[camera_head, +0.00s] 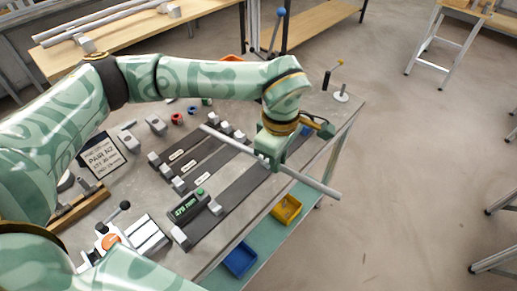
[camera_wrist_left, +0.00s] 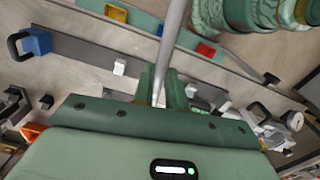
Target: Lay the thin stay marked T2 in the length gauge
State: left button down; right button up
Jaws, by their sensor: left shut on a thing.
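My left gripper (camera_head: 270,155) is shut on a thin pale grey stay (camera_head: 315,184). The stay is held above the bench and slants from upper left to lower right, its right end out past the bench edge. No T2 mark is readable on it. In the left wrist view the stay (camera_wrist_left: 173,40) runs up from between the fingers (camera_wrist_left: 160,92). The length gauge (camera_head: 240,187) is a dark bar with grey blocks and a green display (camera_head: 186,209) that seems to read 470 mm. The stay crosses above its far part, apart from it. My right gripper is not in view.
Dark rails with white labels (camera_head: 182,168) and grey blocks lie beside the gauge. A sign (camera_head: 103,155) and a clamp with a black knob (camera_head: 113,222) stand at left. Yellow (camera_head: 287,209) and blue (camera_head: 240,259) bins sit below the near edge. A post (camera_head: 341,95) stands at the far corner.

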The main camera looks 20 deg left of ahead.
pick_arm(q)
jog(key=w+a+f+n+b, duration=0.1)
jog(key=a+f+n, duration=0.1)
jog(key=n, duration=0.3)
jog(key=w+a+f+n+b, duration=0.2)
jog(key=a+f+n, duration=0.1)
jog(key=n, duration=0.3)
jog(key=w+a+f+n+b, duration=0.1)
jog(key=a+f+n, duration=0.2)
jog(key=f+n, duration=0.1)
jog(key=shift+w+f+n+b, duration=0.3)
jog(key=shift+f+n+b, duration=0.1)
jog(key=shift+n, duration=0.3)
jog(key=shift+f+b, duration=0.45)
jog(key=shift+f, duration=0.7)
jog(key=c, duration=1.3)
grip_release()
jog(key=shift+c, duration=0.2)
notch_tip(320, 180, up, 16)
jog(key=p, duration=0.3)
jog(key=shift+r, duration=0.2)
